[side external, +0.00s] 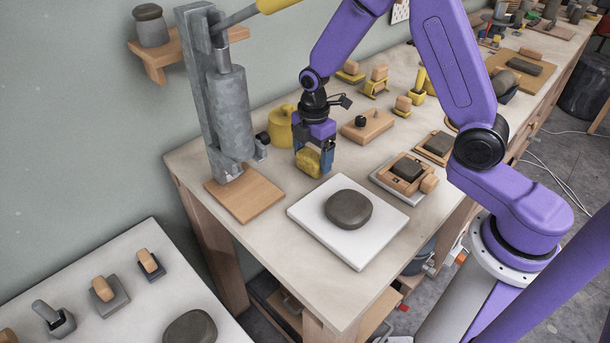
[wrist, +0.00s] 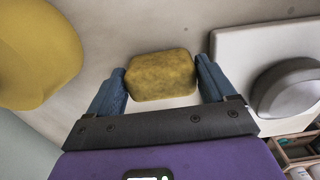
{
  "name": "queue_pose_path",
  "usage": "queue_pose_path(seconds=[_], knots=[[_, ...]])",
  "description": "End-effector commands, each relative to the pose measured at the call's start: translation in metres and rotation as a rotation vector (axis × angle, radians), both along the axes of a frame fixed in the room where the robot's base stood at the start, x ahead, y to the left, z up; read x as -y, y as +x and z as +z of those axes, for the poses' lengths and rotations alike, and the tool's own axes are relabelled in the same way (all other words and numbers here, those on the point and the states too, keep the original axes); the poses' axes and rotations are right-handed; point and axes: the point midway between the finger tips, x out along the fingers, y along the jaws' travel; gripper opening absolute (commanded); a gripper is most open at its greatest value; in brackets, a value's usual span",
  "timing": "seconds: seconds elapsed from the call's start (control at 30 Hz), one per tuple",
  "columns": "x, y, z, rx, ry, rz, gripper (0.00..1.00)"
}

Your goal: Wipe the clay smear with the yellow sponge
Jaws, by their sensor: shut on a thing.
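The yellow sponge (side external: 308,162) is a small block with darker, dirty-looking patches. It also shows in the wrist view (wrist: 161,76), between the two blue fingers. My gripper (side external: 314,160) is shut on the sponge and points down, just behind the white board. It shows in the wrist view (wrist: 161,70) with a finger at each side of the sponge. The sponge is low over the worktable (side external: 255,225); I cannot tell whether it touches the top. I cannot make out a clay smear in either view; it may be hidden under the sponge or gripper.
A white board (side external: 315,222) bears a dark round clay lump (side external: 348,209) close by. A yellow pot (side external: 281,127) stands behind my gripper, and a grey extruder (side external: 228,110) on a wooden base is at left. Wooden tools (side external: 368,126) lie to the right.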

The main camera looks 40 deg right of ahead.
Motion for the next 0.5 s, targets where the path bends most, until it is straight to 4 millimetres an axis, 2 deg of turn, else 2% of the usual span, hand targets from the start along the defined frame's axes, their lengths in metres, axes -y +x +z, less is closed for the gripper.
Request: queue_pose_path(seconds=[0.13,0.5], knots=[[0.0101,-0.0012,-0.0016,-0.005,-0.002,-0.002,0.49],[0.0125,-0.0023,-0.0023,-0.009,-0.004,-0.002,0.49]])
